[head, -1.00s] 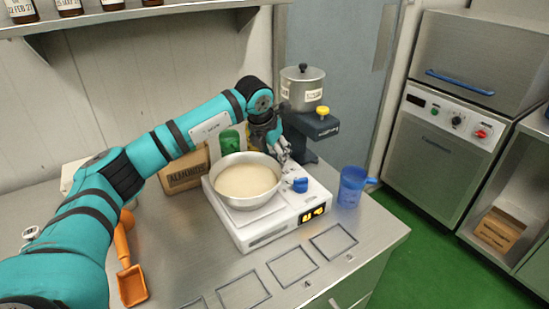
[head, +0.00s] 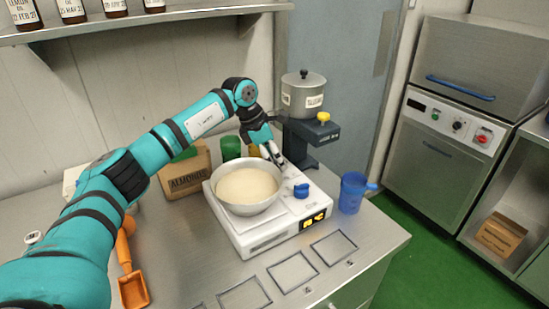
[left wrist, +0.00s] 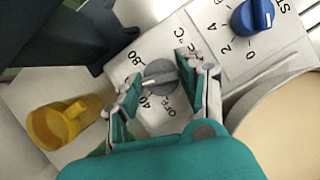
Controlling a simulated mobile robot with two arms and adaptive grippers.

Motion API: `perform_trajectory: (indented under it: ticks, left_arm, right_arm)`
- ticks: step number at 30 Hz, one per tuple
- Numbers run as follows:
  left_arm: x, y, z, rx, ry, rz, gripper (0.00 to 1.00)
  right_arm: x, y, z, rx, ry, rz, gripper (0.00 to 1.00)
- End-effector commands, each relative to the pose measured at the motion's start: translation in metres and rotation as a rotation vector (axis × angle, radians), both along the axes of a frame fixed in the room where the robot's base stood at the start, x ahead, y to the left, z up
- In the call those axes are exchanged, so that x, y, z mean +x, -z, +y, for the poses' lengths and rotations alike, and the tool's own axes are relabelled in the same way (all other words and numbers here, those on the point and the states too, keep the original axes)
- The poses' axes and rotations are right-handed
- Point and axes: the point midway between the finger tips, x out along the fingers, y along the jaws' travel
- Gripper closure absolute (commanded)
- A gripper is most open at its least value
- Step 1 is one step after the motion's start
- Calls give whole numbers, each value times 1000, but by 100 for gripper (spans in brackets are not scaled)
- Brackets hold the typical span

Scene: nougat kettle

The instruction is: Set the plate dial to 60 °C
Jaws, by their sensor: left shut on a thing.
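The grey plate dial (left wrist: 160,76) is on the white hot plate (head: 264,236), with the marks OFF, 40, 80 and °C around it in the left wrist view. My left gripper (left wrist: 158,75) has its fingers shut on the dial, one on each side. The dial's pale line runs toward the left finger, between 40 and 80; that finger hides the scale there. In the head view my left gripper (head: 275,157) reaches down behind the pan (head: 247,205), and the dial cannot be made out. My right gripper is not in view.
A blue stir knob (head: 301,190) is close to the dial, on the same plate. A dark stand (head: 311,135) with a lidded pot (head: 303,92) rises behind. A blue jug (head: 352,193) stands at the right. A yellow container (left wrist: 58,127) is near my left finger.

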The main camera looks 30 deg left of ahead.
Motion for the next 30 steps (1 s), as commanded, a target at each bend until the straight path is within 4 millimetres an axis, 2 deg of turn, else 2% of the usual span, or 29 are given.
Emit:
perform_trajectory:
  ticks: [20,21,26,30]
  left_arm:
    - [1,-2,1,1,63,-5,92]
    - [1,-2,1,1,63,-5,57]
    - [1,-1,1,1,63,-4,37]
    - [1,-1,1,1,64,-3,36]
  right_arm:
    - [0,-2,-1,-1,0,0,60]
    - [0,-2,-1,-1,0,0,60]
    - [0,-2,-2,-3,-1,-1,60]
    - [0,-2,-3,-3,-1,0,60]
